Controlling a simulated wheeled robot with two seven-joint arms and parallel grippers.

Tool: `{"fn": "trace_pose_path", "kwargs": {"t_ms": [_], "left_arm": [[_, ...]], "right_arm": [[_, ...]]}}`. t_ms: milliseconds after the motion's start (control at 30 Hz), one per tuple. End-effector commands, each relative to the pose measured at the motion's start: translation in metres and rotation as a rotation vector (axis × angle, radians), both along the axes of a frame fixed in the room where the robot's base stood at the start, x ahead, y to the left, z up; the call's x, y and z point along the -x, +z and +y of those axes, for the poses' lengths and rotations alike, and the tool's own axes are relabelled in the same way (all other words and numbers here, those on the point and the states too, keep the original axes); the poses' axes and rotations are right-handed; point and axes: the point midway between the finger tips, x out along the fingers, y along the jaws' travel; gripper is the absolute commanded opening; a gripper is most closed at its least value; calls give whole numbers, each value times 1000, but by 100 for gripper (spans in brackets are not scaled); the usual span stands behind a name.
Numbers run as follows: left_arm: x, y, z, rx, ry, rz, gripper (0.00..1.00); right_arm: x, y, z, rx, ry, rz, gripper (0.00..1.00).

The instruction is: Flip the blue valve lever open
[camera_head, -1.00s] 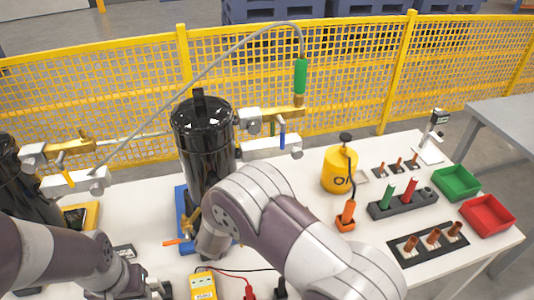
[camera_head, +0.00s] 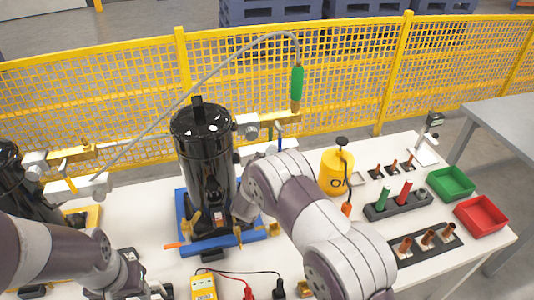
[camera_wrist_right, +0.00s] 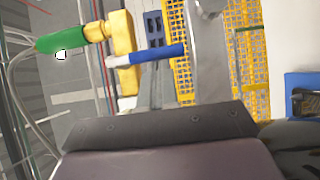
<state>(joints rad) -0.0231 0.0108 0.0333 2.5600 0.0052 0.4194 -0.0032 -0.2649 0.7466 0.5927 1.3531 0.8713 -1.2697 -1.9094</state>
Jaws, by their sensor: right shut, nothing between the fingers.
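The blue valve lever (camera_head: 280,138) hangs down from a brass valve (camera_head: 279,118) beside the black compressor (camera_head: 205,150). A green-sleeved hose end (camera_head: 297,82) stands on that valve. In the right wrist view the blue lever (camera_wrist_right: 158,55) and brass fitting (camera_wrist_right: 122,45) show beyond the dark gripper body (camera_wrist_right: 160,135). My right gripper (camera_head: 242,207) is shut and empty, low beside the compressor and below the lever, apart from it. My forearm hides part of it. My left gripper (camera_head: 145,285) is at the bottom left, its fingers unclear.
A yellow bottle (camera_head: 333,172) stands right of my right arm. A tool holder (camera_head: 398,204), a green bin (camera_head: 450,184) and a red bin (camera_head: 481,216) lie further right. A yellow meter (camera_head: 203,286) is in front. A yellow mesh fence (camera_head: 350,75) runs behind the table.

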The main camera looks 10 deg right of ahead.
Motion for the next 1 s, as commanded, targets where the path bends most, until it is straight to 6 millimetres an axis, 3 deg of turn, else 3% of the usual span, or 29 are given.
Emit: {"fn": "trace_pose_path", "kwargs": {"t_ms": [1000], "left_arm": [[0, -19, 0, 0, 0, 0, 43]], "right_arm": [[0, -8, -11, 187, -2, -6, 0]]}}
